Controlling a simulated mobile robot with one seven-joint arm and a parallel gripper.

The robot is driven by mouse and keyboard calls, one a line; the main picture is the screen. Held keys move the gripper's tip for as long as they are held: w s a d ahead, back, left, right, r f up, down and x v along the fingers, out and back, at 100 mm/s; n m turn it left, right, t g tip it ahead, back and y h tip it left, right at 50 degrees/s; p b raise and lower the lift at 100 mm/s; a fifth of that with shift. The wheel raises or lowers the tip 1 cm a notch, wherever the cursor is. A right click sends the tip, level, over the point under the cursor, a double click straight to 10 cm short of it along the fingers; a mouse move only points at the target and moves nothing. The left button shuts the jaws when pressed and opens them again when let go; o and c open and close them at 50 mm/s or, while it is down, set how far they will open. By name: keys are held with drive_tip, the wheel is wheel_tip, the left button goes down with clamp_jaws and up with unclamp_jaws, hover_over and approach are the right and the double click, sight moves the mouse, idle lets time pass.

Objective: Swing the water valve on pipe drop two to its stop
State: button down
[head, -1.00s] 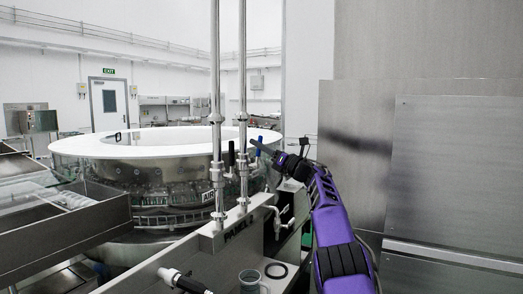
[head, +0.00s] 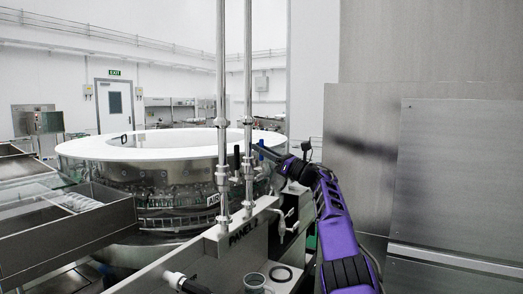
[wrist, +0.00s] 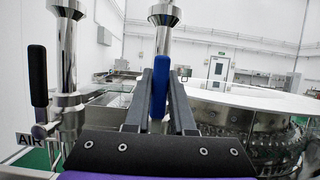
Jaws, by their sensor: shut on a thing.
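The water valve's blue lever (head: 261,147) stands roughly upright beside the right-hand pipe drop (head: 248,100). In the wrist view the blue lever (wrist: 161,75) is between my two fingers, in front of its steel pipe (wrist: 164,45). My gripper (head: 262,152) is shut on the lever; it also shows in the wrist view (wrist: 160,92).
An AIR label (head: 213,200) is near the left pipe. The round washer (head: 150,150) stands behind. A steel cabinet (head: 455,170) flanks my arm.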

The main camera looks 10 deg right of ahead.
drive_tip(key=c, duration=0.8)
unclamp_jaws()
drive_tip(key=shift+o, duration=0.2)
drive_tip(key=b+v, duration=0.2)
drive_tip(key=v, duration=1.5)
drive_tip(key=shift+d, duration=0.2)
drive_tip(key=shift+s, duration=0.15)
